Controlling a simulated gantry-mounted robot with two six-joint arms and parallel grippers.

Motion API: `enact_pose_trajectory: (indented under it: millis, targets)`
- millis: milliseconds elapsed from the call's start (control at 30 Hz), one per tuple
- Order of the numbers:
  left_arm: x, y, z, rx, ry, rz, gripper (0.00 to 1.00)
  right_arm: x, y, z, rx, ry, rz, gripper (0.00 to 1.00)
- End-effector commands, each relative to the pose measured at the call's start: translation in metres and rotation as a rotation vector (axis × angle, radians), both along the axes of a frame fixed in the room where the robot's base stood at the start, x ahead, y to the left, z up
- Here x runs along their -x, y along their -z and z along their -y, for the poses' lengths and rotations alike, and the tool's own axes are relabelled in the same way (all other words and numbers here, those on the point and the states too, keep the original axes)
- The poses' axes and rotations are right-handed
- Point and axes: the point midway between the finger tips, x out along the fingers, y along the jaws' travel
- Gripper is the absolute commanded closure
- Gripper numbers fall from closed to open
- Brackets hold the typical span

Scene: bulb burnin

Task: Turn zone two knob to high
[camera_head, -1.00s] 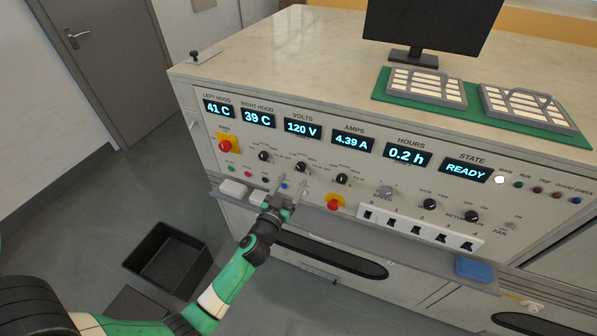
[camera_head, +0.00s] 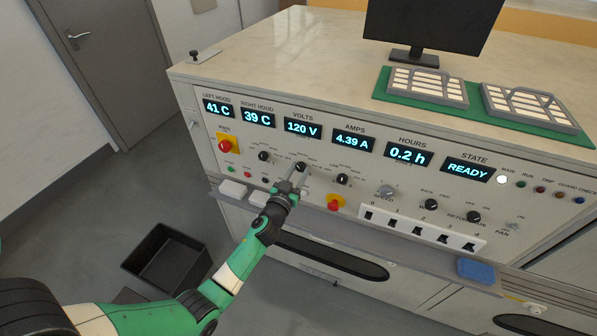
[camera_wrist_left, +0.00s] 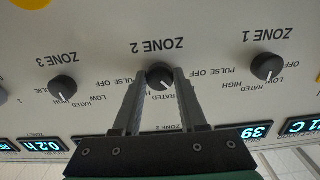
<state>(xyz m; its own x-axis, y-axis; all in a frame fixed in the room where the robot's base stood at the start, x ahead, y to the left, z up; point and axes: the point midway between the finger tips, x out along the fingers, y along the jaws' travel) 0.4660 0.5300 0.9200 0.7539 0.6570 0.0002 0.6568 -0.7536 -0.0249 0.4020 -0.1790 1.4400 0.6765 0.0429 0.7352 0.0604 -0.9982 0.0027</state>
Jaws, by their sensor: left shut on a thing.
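The zone two knob (camera_head: 300,166) is a small round black knob on the sloped panel, below the volts display. In the left wrist view, which is upside down, the knob (camera_wrist_left: 160,76) sits below the ZONE 2 label in the picture, with a short white mark towards the picture's lower right. My left gripper (camera_head: 294,178) reaches up to it from below. Its two fingers (camera_wrist_left: 159,78) are closed on either side of the knob. The fingers hide some of the setting labels around it. My right gripper is not in view.
The zone one knob (camera_head: 264,156) and zone three knob (camera_head: 342,179) stand on either side. A red emergency button (camera_head: 335,203) is at lower right. A ledge (camera_head: 310,201) runs below the panel. A black bin (camera_head: 168,257) stands on the floor.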

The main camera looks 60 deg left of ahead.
Motion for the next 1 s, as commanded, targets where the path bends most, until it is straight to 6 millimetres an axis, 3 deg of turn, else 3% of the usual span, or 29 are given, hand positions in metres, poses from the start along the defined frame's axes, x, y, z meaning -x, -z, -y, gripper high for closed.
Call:
enact_pose_trajectory:
  millis: [467, 1000]
  targets:
    - [0.0002, 0.0003, 0.0001, -0.042, 0.0, -0.037, 1.0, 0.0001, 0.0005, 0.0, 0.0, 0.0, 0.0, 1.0]
    - [0.0002, 0.0002, 0.0001, -0.36, 0.001, -0.313, 1.0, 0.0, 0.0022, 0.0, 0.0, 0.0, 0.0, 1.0]
